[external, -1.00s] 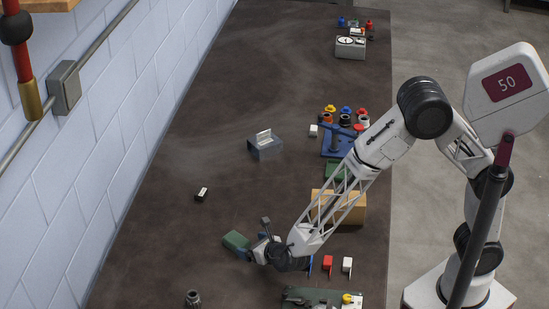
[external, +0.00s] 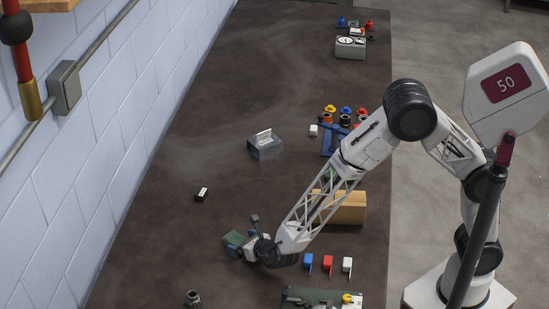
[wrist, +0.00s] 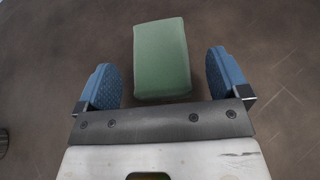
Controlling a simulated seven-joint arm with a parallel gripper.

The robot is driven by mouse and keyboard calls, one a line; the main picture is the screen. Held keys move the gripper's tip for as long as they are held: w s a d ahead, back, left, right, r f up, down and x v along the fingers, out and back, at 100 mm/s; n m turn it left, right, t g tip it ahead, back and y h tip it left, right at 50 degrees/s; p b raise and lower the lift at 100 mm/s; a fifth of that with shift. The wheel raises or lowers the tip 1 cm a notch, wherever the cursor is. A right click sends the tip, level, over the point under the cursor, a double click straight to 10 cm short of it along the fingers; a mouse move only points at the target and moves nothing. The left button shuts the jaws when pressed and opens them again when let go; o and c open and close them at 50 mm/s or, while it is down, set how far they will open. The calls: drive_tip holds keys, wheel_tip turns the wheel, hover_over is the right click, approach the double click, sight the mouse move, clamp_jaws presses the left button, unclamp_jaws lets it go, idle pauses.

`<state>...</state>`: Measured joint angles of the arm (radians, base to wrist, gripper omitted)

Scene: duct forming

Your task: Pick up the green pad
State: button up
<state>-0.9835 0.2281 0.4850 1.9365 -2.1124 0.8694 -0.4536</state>
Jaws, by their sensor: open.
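The green pad (wrist: 161,60) is a rounded block lying on the dark table. In the wrist view it sits between and slightly beyond the two blue fingers of my gripper (wrist: 163,82), with a gap to each finger. My gripper is open and empty. In the external view the pad (external: 234,239) shows at the lower middle, and my gripper (external: 246,246) is right at it, partly covering it.
Blue (external: 308,261), red (external: 327,263) and white (external: 347,265) small pieces stand right of my gripper. A grey box (external: 265,146) and a small black-and-white block (external: 201,194) lie farther back. The table's left side is mostly clear.

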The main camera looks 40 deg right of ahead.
idle(0.6)
drive_tip(key=c, duration=1)
wheel_tip(320, 180, up, 10)
idle(0.4)
idle(0.4)
